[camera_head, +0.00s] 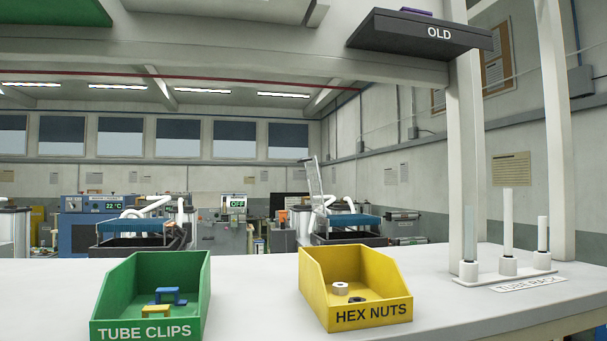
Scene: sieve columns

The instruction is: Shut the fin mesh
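Nothing in view is labelled as the fin mesh. A thin, pale, see-through panel (314,178) stands steeply tilted in the background, just beyond the far table edge. It rises beside a unit with a blue top and black base (348,224). I cannot tell whether this panel is the fin mesh or whether it is hinged to that unit. A similar blue-topped unit (132,226) stands to the left, with no raised panel visible. Neither of my grippers is in view.
On the white table (255,300) stand a green TUBE CLIPS bin (110,300) and a yellow HEX NUTS bin (317,290), with free surface between them. A tube rack (515,284) stands right, near white posts.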

